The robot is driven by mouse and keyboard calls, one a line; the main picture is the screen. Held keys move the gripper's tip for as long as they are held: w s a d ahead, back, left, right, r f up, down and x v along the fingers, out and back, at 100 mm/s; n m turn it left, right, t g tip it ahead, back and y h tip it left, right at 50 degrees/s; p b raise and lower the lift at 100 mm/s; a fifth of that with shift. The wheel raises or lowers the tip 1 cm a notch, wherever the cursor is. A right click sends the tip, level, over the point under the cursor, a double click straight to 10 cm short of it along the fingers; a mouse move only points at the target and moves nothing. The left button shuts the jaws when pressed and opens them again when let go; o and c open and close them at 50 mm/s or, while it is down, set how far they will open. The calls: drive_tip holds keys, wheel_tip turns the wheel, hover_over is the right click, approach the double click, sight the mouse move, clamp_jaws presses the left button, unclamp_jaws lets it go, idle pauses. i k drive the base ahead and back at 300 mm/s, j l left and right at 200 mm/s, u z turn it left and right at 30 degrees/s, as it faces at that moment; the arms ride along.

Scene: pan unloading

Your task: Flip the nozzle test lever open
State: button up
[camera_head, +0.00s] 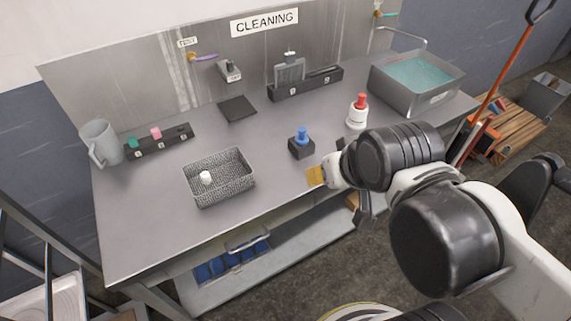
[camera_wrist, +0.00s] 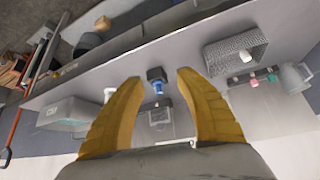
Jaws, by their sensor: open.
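The test lever (camera_head: 205,57) is a purple handle on a small brass valve on the back wall, under a TEST label (camera_head: 187,42). It sticks out to the right, roughly level. My gripper (camera_head: 316,176) is over the table's front edge, far from the lever. In the wrist view its two yellow fingers (camera_wrist: 160,75) are spread apart with nothing held. A blue-topped piece in a dark block (camera_head: 301,146) stands beyond the fingers; it also shows between them in the wrist view (camera_wrist: 157,86). I cannot clearly make out the lever in the wrist view.
A wire basket (camera_head: 219,190) with a white item, a grey jug (camera_head: 100,143), a red-topped white bottle (camera_head: 357,114) and a water basin (camera_head: 438,97) stand on the table. A grey nozzle piece (camera_head: 230,70) is on the wall right of the lever. The table's middle has free room.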

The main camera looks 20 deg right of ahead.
sight(194, 61)
drive_tip(key=i+j, duration=0.15)
drive_tip(key=j, duration=0.25)
drive_tip(key=i+j, duration=0.1)
drive_tip(key=j, duration=0.3)
drive_tip(key=i+j+z, duration=0.1)
drive_tip(key=j, duration=0.3)
